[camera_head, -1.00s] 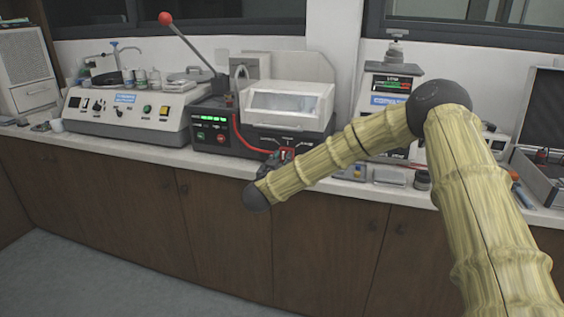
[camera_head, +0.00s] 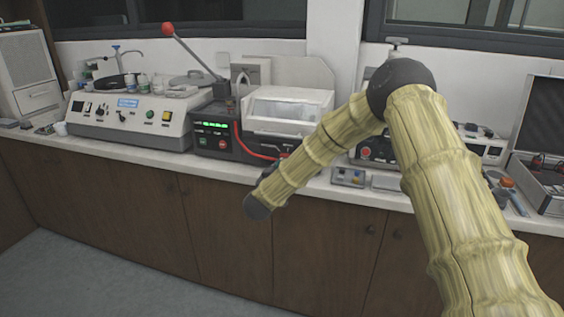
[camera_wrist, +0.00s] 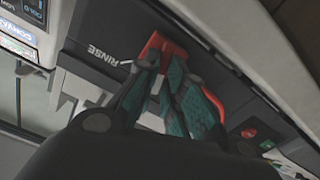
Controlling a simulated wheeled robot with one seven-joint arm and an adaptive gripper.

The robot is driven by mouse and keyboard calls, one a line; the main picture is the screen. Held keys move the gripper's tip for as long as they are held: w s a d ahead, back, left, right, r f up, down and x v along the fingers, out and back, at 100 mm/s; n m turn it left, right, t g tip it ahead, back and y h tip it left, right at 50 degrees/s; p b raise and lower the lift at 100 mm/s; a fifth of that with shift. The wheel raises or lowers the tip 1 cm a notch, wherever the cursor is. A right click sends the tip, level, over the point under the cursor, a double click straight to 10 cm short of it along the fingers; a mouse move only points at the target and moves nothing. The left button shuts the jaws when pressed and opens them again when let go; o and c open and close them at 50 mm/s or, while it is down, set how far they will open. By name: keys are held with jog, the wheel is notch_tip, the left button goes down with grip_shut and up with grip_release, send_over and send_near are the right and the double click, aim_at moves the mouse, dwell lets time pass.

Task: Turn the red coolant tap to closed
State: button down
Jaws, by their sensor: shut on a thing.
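The red tap handle (camera_wrist: 152,50) shows in the wrist view, on the dark front panel of the press beside the word RINSE. My gripper (camera_wrist: 158,68) has its teal-padded fingers closed around the handle. In the head view the tap and most of my gripper are hidden behind my forearm. The mounting press (camera_head: 225,135) stands on the counter with a clear-lidded box (camera_head: 288,110) and a lit green display. The handle's exact angle against its markings is hard to read.
A red hose (camera_head: 245,148) runs across the press front, close to the tap. A long lever with a red ball (camera_head: 168,29) rises from the press. A grey polishing machine (camera_head: 128,118) stands left. An open case (camera_head: 540,190) lies right. The floor in front is clear.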

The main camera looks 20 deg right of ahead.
jog(key=shift+w+r+n+p, duration=0.1)
jog(key=shift+r+n+p, duration=0.05)
jog(key=shift+n+p, duration=1)
jog(key=shift+w+r+n+p, duration=0.15)
jog(key=shift+n+p, duration=0.65)
jog(key=shift+n, duration=0.55)
jog(key=c, duration=1.5)
grip_release()
jog(key=shift+f, duration=0.15)
jog(key=shift+s+f, duration=0.1)
jog(key=v, duration=1.2)
jog(key=shift+f, duration=0.1)
